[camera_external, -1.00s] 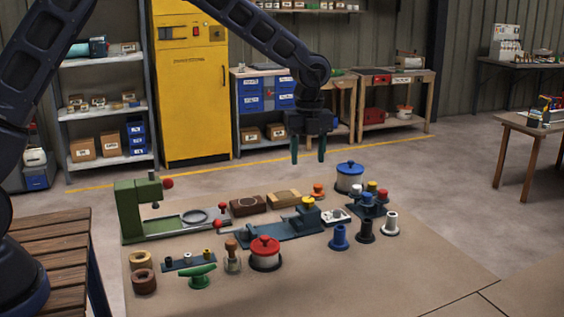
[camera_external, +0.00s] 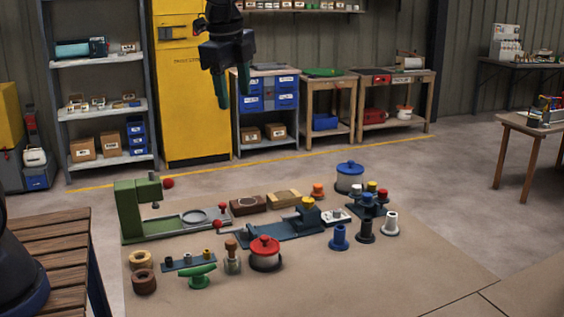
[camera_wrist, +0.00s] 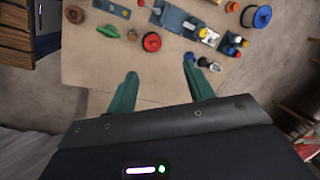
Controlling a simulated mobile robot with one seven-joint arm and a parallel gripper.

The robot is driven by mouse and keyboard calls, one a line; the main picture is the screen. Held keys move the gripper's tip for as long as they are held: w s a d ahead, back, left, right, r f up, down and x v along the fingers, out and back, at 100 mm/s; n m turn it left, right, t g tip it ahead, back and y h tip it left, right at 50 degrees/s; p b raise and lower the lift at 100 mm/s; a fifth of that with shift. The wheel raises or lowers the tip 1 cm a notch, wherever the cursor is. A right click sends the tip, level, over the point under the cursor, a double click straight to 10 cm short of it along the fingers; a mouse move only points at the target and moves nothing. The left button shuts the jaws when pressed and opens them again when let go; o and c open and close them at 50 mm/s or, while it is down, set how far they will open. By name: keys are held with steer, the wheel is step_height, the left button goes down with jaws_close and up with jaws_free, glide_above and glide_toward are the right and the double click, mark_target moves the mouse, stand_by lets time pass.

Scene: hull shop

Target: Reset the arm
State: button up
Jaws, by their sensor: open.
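My gripper (camera_external: 234,90) hangs high in the external view, in front of the yellow cabinet and the blue-drawer shelf. Its two green fingers are apart, with nothing between them. In the wrist view my gripper (camera_wrist: 160,85) points down over bare mat, its fingers spread and empty.
A tan mat (camera_external: 330,285) holds a green press (camera_external: 130,210), a red-lidded pot (camera_external: 265,255), a blue-lidded pot (camera_external: 349,178) and several spools and small parts. A wooden slatted bench (camera_external: 55,245) stands at left. The mat's front right is clear.

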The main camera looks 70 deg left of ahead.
steer(key=s+d+r+n+t+h, duration=0.1)
steer(key=s+n, duration=0.4)
steer(key=s, duration=0.9)
steer(key=s+d+r+n+t+h, duration=0.1)
steer(key=s+n, duration=0.4)
steer(key=s, duration=0.8)
steer(key=shift+s+d+r+n+t, duration=0.35)
steer(key=shift+d+r+n+t, duration=0.1)
steer(key=shift+d, duration=0.6)
steer(key=shift+c, duration=0.4)
